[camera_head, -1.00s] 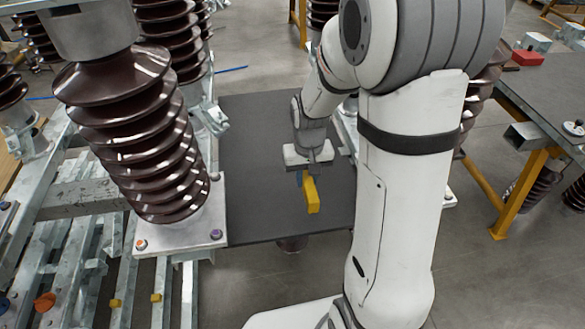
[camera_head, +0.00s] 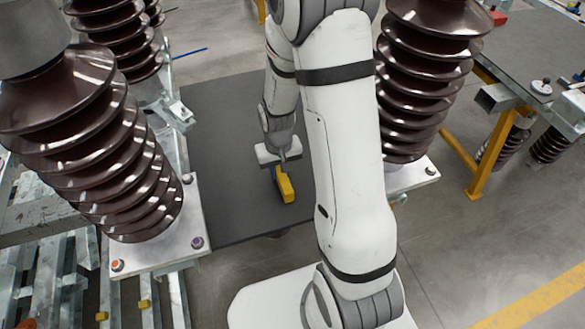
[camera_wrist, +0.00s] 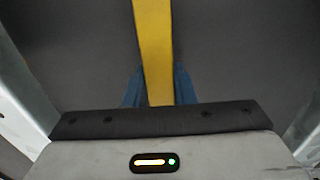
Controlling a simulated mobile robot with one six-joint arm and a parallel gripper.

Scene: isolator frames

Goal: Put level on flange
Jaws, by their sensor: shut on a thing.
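The level is a yellow bar (camera_head: 285,187), held by my gripper (camera_head: 279,173) above the dark mat between the insulator columns. In the wrist view the yellow level (camera_wrist: 154,50) runs up from between the two blue fingers (camera_wrist: 158,90), which press on its sides. A square metal flange (camera_head: 160,235) with bolts at its corners is under the left brown insulator. Another flange (camera_head: 415,178) is under the right insulator, partly hidden by my arm. The level is apart from both flanges.
Brown ribbed insulators (camera_head: 85,150) stand at left, with another (camera_head: 420,85) at right behind my arm. A dark table (camera_head: 525,50) with yellow legs is at the far right. The dark mat (camera_head: 225,130) has free room around my gripper.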

